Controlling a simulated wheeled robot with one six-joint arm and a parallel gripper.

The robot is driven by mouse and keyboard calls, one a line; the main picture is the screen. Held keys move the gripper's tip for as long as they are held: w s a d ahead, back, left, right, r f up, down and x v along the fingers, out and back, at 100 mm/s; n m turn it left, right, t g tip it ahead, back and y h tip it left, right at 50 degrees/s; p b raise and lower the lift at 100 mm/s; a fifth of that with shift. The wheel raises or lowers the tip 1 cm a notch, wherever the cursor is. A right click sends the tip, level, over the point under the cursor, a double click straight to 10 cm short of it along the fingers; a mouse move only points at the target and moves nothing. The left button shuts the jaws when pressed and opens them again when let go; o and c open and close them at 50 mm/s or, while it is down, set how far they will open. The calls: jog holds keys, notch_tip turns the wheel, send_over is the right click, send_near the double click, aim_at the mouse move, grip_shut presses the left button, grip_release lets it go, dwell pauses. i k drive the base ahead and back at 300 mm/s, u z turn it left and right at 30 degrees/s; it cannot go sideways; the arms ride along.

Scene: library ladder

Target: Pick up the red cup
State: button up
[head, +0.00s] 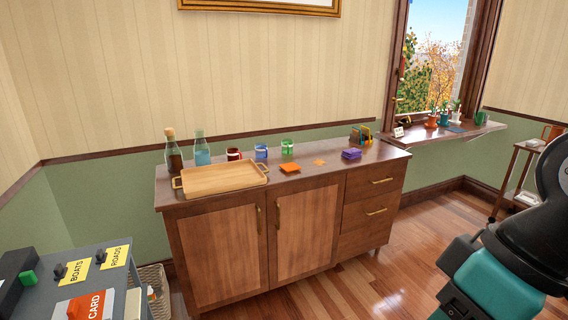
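The red cup (234,154) is dark red with a pale patch. It stands upright on top of the wooden sideboard (330,165), near the back, just behind the tray. It is the leftmost of a row of cups, with a blue cup (261,152) and a green cup (287,147) to its right. Part of my arm shows at the right edge, far from the cup. My gripper is not in view.
A wooden tray (222,178) with handles lies in front of the red cup. Two bottles stand left of it. A grey labelled desk (85,279) is at lower left. Floor before the sideboard's right side is clear.

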aim_at(233, 151)
jog(key=u, duration=0.45)
jog(key=i, duration=2.05)
jog(key=u, duration=0.8)
jog(key=i, duration=1)
jog(key=u, duration=0.1)
